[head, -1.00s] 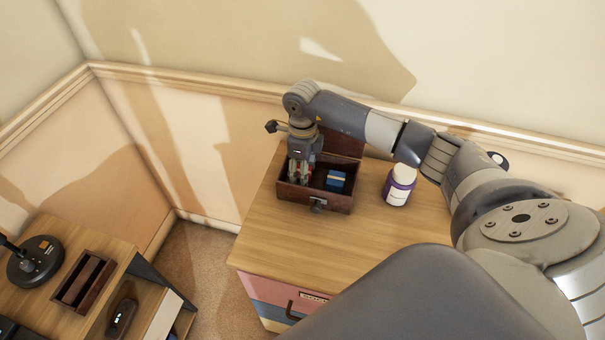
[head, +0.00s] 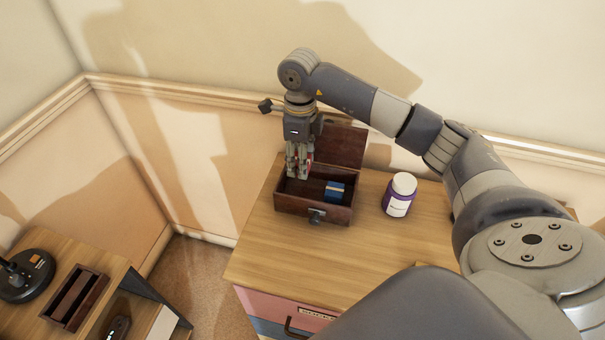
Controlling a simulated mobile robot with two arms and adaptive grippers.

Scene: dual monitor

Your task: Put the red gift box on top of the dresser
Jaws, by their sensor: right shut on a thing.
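The dresser (head: 265,255) has a light wood top and coloured drawer fronts. An open dark wooden box (head: 330,212) stands on it with its lid tilted back. My right gripper (head: 299,174) points down over the left part of this box, its fingertips about at rim height. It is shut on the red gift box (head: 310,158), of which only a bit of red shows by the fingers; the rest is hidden. A small blue box (head: 335,191) with a pale band lies inside the wooden box on the right. My left gripper is out of view.
A purple and white bottle (head: 399,196) stands on the dresser to the right of the wooden box. The dresser top in front is clear. At lower left, another table holds a dark divided tray (head: 74,298) and a black lamp base (head: 27,277).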

